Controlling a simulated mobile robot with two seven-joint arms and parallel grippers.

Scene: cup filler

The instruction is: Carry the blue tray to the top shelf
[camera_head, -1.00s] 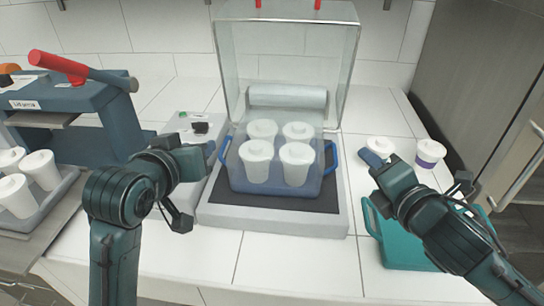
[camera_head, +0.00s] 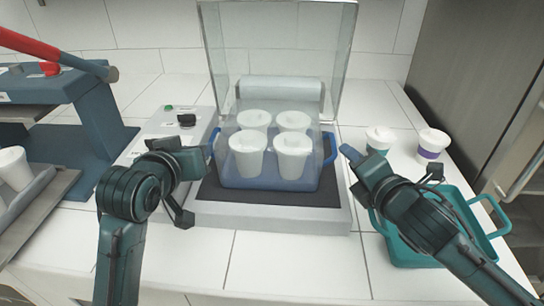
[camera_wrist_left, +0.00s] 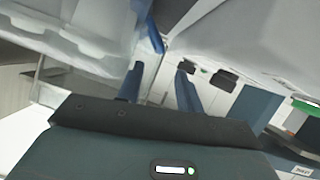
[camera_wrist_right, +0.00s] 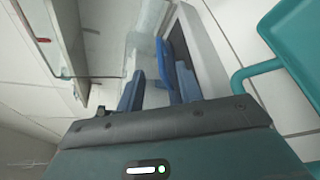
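The blue tray (camera_head: 262,180) stands level on the dark pad of the machine under the raised clear lid and holds several lidded white cups (camera_head: 247,155). My left gripper (camera_head: 207,152) is open close to the tray's left handle; its fingers show apart in the left wrist view (camera_wrist_left: 160,88), with the blue handle (camera_wrist_left: 152,28) ahead of them. My right gripper (camera_head: 346,153) is open just off the tray's right handle (camera_head: 331,150). In the right wrist view, the fingers (camera_wrist_right: 158,88) are apart and the handle (camera_wrist_right: 165,62) shows between or just beyond them. Contact cannot be told. No top shelf is clearly visible.
The clear lid (camera_head: 280,50) stands open above the tray. A teal tray (camera_head: 487,208) lies under my right forearm. Two cups (camera_head: 432,145) stand at the back right. A blue press with a red lever (camera_head: 30,45) and another cup are at the left. The front counter is clear.

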